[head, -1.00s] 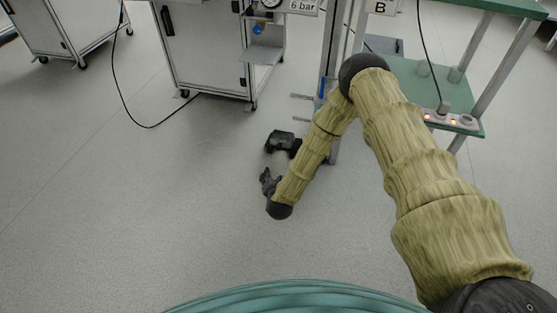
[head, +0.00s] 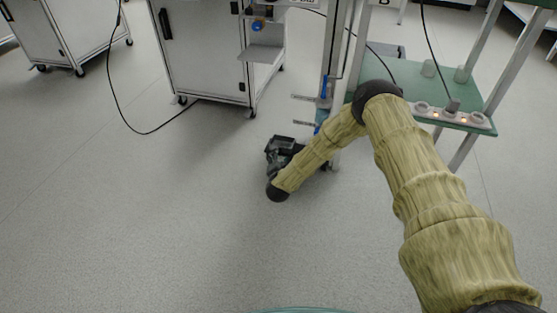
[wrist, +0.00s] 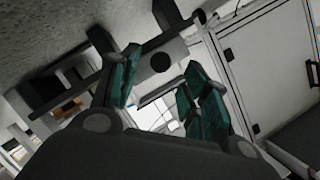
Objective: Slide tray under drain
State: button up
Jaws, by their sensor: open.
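My gripper (head: 273,170) is low over the floor at the foot of the frame stand in the head view. It lies against a dark, box-like thing (head: 283,145), possibly the tray, and I cannot tell if they touch. In the wrist view my open gripper (wrist: 160,79) has green-padded fingers spread apart. A dark bar with a round black disc (wrist: 160,62) crosses beyond the fingertips; I cannot tell if it belongs to the tray. I cannot make out the drain for certain; my arm hides part of the stand's foot.
A white cabinet (head: 205,55) on castors stands behind to the left, with a cable (head: 120,100) on the floor beside it. A green-shelved bench (head: 440,95) stands at the right. Metal prongs (head: 304,98) stick out of the stand. The floor at left and front is clear.

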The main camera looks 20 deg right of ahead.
aim_at(279, 155)
jog(key=shift+b+x, duration=0.6)
jog(key=shift+x, duration=1.1)
grip_shut()
